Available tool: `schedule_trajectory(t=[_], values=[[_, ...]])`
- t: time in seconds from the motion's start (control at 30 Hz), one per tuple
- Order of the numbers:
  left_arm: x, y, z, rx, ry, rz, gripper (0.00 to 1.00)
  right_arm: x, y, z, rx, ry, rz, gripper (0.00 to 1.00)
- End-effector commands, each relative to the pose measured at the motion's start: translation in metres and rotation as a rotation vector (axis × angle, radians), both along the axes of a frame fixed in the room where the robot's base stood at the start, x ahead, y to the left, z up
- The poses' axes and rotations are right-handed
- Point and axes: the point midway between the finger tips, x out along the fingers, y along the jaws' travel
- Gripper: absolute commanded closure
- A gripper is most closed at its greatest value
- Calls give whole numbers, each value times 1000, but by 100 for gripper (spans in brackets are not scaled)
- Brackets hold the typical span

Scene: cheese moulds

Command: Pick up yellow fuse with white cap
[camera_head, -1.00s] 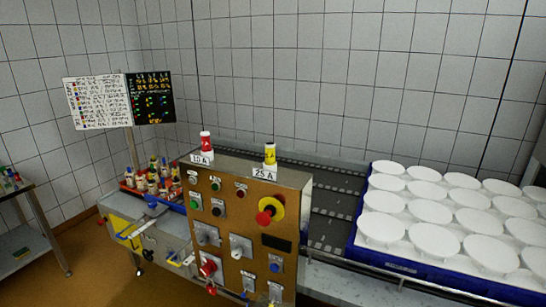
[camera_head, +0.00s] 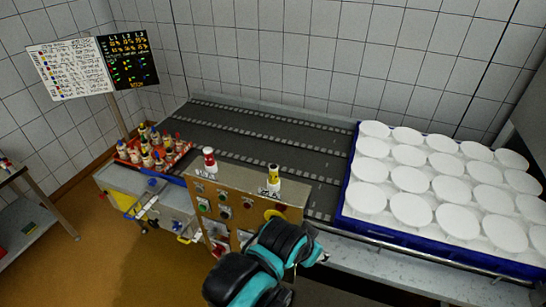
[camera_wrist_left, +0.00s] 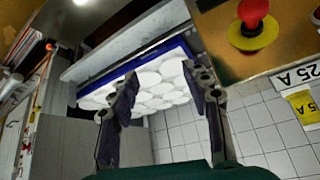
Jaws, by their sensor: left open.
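The yellow fuse with a white cap (camera_head: 273,174) stands upright on top of the brown control box (camera_head: 238,184), behind a "25 A" label (camera_head: 269,190). In the left wrist view its yellow body (camera_wrist_left: 304,108) shows at the right edge, partly cut off. My left arm comes up from the bottom in the head view and covers part of the box front. My left gripper (camera_wrist_left: 163,90) is open and empty, its fingers wide apart, with the fuse off to the right of them. My right gripper is not in view.
A red fuse (camera_head: 209,159) stands on the box's left end. A red tray of several fuses (camera_head: 124,153) is further left. A blue crate of white moulds (camera_head: 345,208) stands right, beside a dark conveyor (camera_head: 240,128). A red button (camera_wrist_left: 252,12) is on the box front.

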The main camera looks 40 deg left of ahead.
Motion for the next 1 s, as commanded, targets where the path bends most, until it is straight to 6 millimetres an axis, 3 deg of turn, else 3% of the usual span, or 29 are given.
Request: schedule_trajectory(t=[0.03,0.17,0.3,0.7,0.83,1.0], values=[[4,4,30,14,13,-11,52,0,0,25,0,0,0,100],[20,22,80,83,80,-81,52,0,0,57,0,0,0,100],[44,54,109,172,193,-215,52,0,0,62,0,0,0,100],[102,178,149,263,502,-715,52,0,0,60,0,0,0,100],[107,201,152,251,539,-821,52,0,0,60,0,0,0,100],[109,210,143,245,553,-870,52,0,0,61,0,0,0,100]])
